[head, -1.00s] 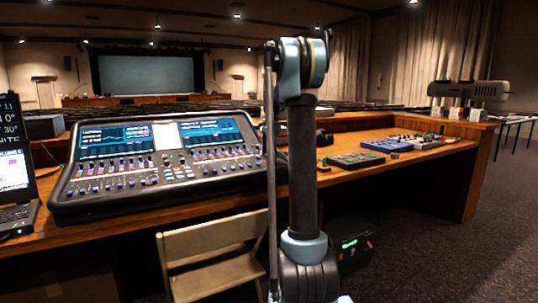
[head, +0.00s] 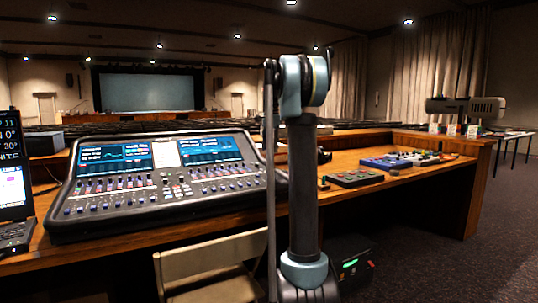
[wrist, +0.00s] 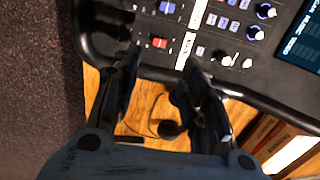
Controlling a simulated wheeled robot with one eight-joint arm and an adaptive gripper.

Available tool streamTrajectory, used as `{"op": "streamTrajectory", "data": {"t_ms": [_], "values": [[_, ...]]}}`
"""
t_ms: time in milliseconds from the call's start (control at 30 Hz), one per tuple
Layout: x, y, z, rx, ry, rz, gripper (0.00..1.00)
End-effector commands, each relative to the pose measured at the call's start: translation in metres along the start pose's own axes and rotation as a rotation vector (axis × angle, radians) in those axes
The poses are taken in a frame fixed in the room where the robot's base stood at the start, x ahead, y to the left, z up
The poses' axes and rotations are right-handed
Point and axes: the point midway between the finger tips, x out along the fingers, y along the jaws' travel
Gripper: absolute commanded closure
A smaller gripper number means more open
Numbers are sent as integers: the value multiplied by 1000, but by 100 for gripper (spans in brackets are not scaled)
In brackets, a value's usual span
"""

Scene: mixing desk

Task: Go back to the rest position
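My gripper (wrist: 158,76) shows in the wrist view with its two dark fingers apart and nothing visible between them. It points at the edge of a black control panel (wrist: 230,50) with knobs and a red button, above a wooden desktop (wrist: 145,118). Whether the fingertips touch the panel cannot be told. In the head view my arm stands upright right of the middle, and the gripper is out of sight.
A mixing console (head: 160,205) sits on the wooden desk, with a laptop (head: 14,190) at its left. Small control boxes (head: 355,178) lie at the right. A folding chair (head: 210,265) and a dark case (head: 352,268) stand in front. Carpet at the right is open.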

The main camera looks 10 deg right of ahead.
Motion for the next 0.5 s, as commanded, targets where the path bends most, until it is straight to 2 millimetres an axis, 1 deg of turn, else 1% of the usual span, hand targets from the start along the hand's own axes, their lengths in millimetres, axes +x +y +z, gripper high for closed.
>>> {"op": "streamTrajectory", "data": {"t_ms": [333, 433, 500], "values": [[-1, 1, 0, -2, 0, 0, 60], [-1, 9, 5, -22, 1, -1, 60], [-1, 20, 10, -50, 3, -3, 60]]}}
